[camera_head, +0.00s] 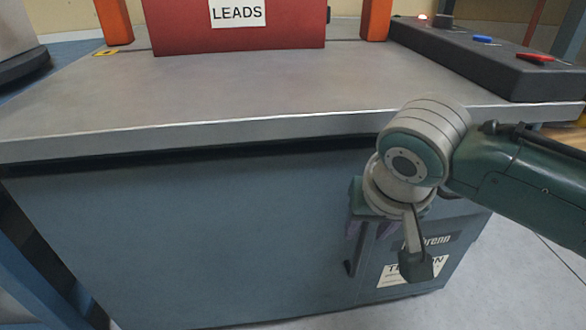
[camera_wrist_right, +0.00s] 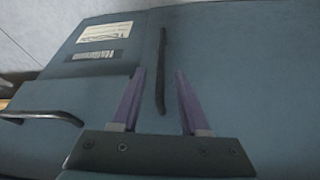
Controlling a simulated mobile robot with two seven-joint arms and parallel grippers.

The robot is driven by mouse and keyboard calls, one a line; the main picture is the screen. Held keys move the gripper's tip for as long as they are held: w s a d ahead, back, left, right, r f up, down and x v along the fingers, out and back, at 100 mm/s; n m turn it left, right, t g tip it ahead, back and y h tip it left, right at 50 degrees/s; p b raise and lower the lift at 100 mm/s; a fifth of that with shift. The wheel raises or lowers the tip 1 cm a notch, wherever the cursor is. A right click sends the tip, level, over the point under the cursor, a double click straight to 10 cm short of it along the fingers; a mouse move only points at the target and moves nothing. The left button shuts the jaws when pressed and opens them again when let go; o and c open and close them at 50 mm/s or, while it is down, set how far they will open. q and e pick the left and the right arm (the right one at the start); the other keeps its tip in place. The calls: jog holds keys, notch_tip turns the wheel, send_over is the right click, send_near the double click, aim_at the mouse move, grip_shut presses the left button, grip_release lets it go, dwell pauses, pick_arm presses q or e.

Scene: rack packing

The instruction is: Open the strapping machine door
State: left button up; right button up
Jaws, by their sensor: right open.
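The strapping machine has a blue-grey front panel (camera_head: 200,230) below a metal worktop (camera_head: 210,95). The panel looks closed. A dark bar handle (camera_head: 353,252) is on its right part, partly hidden by my right gripper (camera_head: 372,238) in the head view. In the right wrist view, the handle (camera_wrist_right: 162,85) stands upright between the two purple fingers of the open right gripper (camera_wrist_right: 160,76). The fingers look apart from the handle on both sides; the depth gap is hard to tell. My left gripper is not in view.
A red box (camera_head: 240,35) with a LEADS sign stands on the worktop between orange posts (camera_head: 376,18). A dark control panel (camera_head: 480,60) with coloured buttons is at the right. A second dark bar (camera_wrist_right: 45,115) shows at left in the wrist view. Floor is visible at lower right.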

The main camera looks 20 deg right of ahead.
aim_at(364, 234)
pick_arm(q)
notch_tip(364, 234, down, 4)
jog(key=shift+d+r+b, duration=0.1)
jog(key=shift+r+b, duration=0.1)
jog(key=shift+b, duration=1)
pick_arm(e)
jog(key=x, duration=0.4)
jog(key=shift+w, duration=0.1)
jog(key=shift+c, duration=0.4)
grip_shut()
